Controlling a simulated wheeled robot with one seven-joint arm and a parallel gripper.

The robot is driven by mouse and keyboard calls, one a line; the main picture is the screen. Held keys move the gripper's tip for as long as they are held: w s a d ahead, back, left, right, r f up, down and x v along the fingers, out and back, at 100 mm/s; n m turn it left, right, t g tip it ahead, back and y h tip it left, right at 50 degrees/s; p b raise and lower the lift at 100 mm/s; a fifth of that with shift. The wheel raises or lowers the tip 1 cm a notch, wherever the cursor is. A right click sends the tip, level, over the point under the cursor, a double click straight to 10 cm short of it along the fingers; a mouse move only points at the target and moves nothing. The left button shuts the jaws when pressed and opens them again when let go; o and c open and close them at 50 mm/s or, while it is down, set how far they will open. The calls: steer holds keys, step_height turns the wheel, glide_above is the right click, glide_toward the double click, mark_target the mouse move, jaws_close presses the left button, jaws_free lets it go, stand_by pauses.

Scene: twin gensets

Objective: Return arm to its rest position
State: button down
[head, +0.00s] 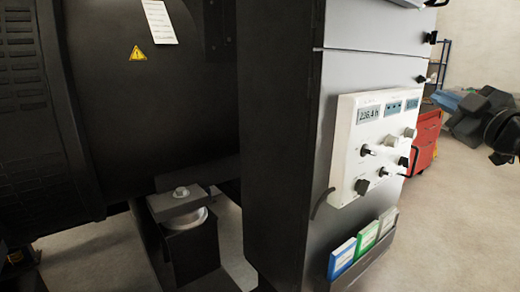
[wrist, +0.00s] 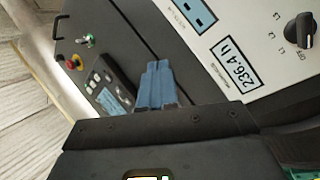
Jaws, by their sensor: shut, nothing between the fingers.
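My gripper (wrist: 157,68) shows in the wrist view as two blue-grey fingers pressed together, with nothing between them. It points toward a dark cabinet front that carries a white control panel (wrist: 200,60). The panel's hour display (wrist: 236,62) reads 236.4 h, and a black rotary knob (wrist: 300,30) sits near the picture's right edge. In the head view the same white panel (head: 376,140) is on the right face of the dark cabinet (head: 275,150).
A black generator housing (head: 150,90) fills the left of the head view. Blue, green and white booklets (head: 368,238) sit in a holder below the panel. A red tool cabinet (head: 424,140) stands behind. Open floor (head: 455,230) lies at the right.

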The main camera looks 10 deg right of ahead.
steer(key=s+a+f+m+h, duration=0.1)
steer(key=s+a+f+m, duration=0.15)
steer(key=a+f, duration=0.4)
steer(key=s+a+f+m, duration=0.1)
steer(key=a+f+m, duration=0.3)
steer(key=f, duration=0.5)
steer(key=s+a+f+m+g, duration=0.2)
steer(key=s+a+f+m, duration=0.2)
steer(key=s+a+f, duration=0.7)
steer(key=s+a+f+g, duration=0.1)
steer(key=s+a+f, duration=0.2)
steer(key=s, duration=0.4)
steer(key=s+a+f+g, duration=0.15)
steer(key=s+f, duration=0.25)
steer(key=s, duration=0.4)
steer(key=s+a+r+y, duration=0.1)
steer(key=s, duration=0.6)
steer(key=s+n+y, duration=0.1)
steer(key=s, duration=0.5)
steer(key=shift+s+a+r+g+y, duration=0.35)
steer(key=shift+a+g+y, duration=0.05)
steer(key=shift+g, duration=0.05)
steer(key=c, duration=1.8)
jaws_free()
steer(key=shift+c, duration=0.2)
